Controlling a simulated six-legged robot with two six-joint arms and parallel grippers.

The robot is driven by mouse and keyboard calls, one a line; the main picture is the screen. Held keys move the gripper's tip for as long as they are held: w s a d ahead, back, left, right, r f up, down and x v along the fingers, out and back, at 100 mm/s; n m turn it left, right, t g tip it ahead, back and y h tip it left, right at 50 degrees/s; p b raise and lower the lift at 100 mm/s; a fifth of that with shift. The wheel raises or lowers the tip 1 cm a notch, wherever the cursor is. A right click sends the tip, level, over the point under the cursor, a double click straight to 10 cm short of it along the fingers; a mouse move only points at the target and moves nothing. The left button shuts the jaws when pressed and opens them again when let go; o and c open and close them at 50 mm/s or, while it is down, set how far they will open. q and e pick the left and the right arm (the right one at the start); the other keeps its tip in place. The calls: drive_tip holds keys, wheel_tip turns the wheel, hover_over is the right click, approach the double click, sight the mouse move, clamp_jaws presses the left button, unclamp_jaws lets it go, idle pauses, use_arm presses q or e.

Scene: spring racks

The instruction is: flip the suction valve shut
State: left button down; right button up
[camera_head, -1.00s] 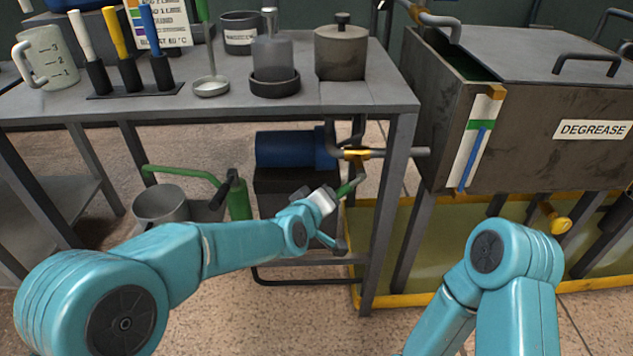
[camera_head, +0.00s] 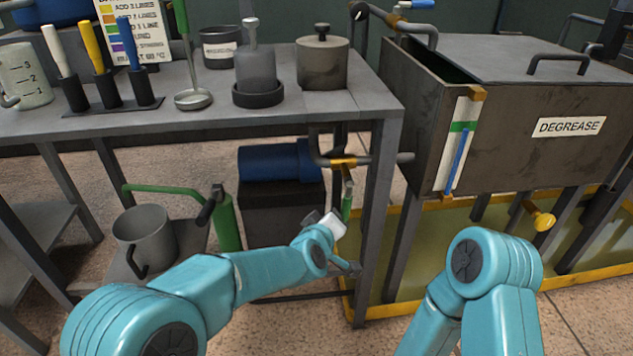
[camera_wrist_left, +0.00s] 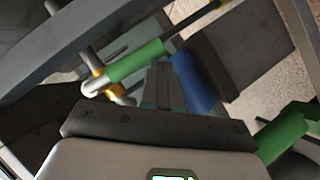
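The suction valve has a brass body (camera_head: 342,162) on the grey pipe under the bench and a green handle (camera_head: 347,197). In the head view the handle hangs steeply down from the body. In the left wrist view the green handle (camera_wrist_left: 135,62) and brass body (camera_wrist_left: 101,87) lie just left of the fingers. My left gripper (camera_wrist_left: 164,82) looks shut, fingers together with nothing seen between them. It is beside the handle; I cannot tell whether they touch. In the head view its fingertips are hard to make out. My right gripper is out of the picture; only the right arm shows.
A blue pump (camera_head: 275,162) sits on a dark block behind the left arm. A green cylinder (camera_head: 228,222) and grey bucket (camera_head: 145,236) stand to its left. The bench leg (camera_head: 377,220) is close right of the valve, then the degrease tank (camera_head: 425,150).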

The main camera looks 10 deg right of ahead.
use_arm(q)
drive_tip(key=shift+d+f, duration=0.2)
drive_tip(key=shift+d, duration=0.15)
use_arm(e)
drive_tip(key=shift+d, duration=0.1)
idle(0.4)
use_arm(q)
drive_tip(key=s+a, duration=0.8)
drive_tip(key=a, duration=0.2)
drive_tip(key=shift+a+b, duration=0.2)
drive_tip(key=shift+b, duration=0.2)
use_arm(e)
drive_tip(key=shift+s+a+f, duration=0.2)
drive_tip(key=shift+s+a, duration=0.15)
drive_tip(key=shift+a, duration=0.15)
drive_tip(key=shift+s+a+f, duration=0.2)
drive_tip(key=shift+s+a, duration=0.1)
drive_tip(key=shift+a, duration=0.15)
